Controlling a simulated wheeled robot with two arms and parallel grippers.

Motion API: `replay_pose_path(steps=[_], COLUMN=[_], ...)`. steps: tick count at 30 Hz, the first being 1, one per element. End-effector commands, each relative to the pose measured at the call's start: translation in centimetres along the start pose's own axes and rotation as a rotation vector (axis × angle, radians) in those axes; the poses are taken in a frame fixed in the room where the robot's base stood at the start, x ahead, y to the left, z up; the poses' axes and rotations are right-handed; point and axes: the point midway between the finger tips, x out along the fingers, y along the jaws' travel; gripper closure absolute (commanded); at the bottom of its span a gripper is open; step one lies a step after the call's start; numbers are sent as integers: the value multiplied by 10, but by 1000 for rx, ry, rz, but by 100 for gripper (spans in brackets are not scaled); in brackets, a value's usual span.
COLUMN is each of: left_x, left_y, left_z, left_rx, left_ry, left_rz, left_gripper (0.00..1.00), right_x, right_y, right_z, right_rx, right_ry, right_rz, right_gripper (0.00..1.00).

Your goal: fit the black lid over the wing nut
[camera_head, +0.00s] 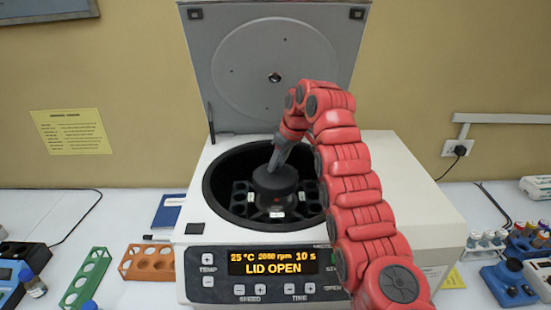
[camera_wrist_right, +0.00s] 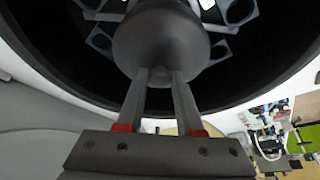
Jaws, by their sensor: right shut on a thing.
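The black lid (camera_head: 275,181) is a dark round piece over the middle of the rotor in the open centrifuge (camera_head: 215,262). My right gripper (camera_head: 277,160) is shut on the lid from above. In the right wrist view both fingers (camera_wrist_right: 160,88) close on the narrow part of the dark lid (camera_wrist_right: 160,42). The wing nut is not visible; the lid covers the rotor's middle. I cannot tell whether the lid rests on the rotor or is just above it. My left gripper is not in view.
The raised centrifuge cover (camera_head: 275,62) stands behind my right arm. The bowl's rim surrounds the rotor, with several dark buckets (camera_head: 240,197) around the lid. A green rack (camera_head: 86,278) and an orange rack (camera_head: 149,262) stand at left. Tubes and a blue device (camera_head: 508,284) stand at right.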

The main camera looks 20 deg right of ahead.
Motion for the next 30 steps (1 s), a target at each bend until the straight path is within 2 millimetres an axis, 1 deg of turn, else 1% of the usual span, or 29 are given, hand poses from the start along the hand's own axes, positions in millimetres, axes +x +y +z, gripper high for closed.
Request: replay_pose_path(steps=[8, 12, 15, 18, 22, 30], left_x=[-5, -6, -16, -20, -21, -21], left_y=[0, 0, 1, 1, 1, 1], left_z=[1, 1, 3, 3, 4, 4], left_rx=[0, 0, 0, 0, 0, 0], left_ry=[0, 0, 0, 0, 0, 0], left_rz=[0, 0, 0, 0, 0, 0], left_gripper=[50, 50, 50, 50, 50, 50], right_x=[19, 34, 46, 52, 55, 54], right_y=[0, 0, 0, 0, 0, 0], right_z=[8, 14, 18, 21, 22, 22], right_rx=[0, 0, -1, -1, -1, -1], right_ry=[2, 1, 1, 1, 1, 2], right_rz=[1, 0, 1, 1, 1, 1], right_gripper=[100, 100, 100, 100, 100, 100])
